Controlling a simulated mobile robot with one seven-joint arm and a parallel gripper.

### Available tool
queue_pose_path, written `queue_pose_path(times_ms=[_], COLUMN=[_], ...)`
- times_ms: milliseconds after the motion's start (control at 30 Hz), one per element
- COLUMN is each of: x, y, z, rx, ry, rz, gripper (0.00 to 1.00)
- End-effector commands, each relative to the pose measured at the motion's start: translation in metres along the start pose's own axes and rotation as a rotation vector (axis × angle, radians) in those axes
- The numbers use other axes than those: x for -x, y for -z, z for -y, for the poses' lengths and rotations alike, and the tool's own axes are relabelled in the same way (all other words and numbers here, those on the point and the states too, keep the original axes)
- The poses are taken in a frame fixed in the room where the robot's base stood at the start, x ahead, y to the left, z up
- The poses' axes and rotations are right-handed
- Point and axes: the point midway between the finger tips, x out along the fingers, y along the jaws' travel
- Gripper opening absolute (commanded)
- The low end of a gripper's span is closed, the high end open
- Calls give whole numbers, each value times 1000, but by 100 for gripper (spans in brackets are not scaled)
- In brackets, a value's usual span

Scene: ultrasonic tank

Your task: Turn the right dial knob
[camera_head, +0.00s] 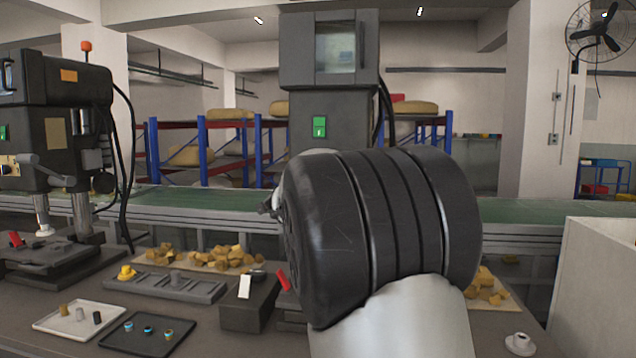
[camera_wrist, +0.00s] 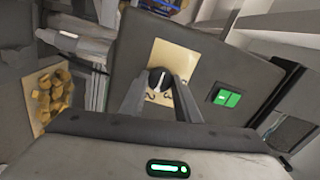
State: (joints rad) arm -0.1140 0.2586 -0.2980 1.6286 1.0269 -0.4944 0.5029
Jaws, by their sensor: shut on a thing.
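The dial knob (camera_wrist: 157,78) is black with a white pointer line and sits on a cream plate (camera_wrist: 163,52) with printed numbers, on a dark machine face. My gripper (camera_wrist: 160,83) reaches the plate with one finger on each side of the knob and is shut on it. The pointer line is tilted slightly from upright in the wrist view. In the head view my own dark arm link covers the gripper and the knob.
A green switch (camera_wrist: 228,98) is right of the plate. In the head view, the middle machine (camera_head: 330,50) rises behind my arm, and another machine (camera_head: 55,120) stands left. A white tray (camera_head: 80,317) and dark tray (camera_head: 147,335) lie on the bench.

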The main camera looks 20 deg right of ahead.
Motion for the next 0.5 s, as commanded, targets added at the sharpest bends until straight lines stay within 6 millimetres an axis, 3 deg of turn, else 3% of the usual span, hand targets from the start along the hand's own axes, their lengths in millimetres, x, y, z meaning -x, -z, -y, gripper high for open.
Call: queue_pose_path(times_ms=[67,100,200,500], x=[0,0,0,1], y=[0,0,0,0], z=[0,0,0,0], rx=[-2,-2,-2,0], ry=[-1,-1,-1,0], rz=[0,0,0,0], gripper=[7,31,48,48])
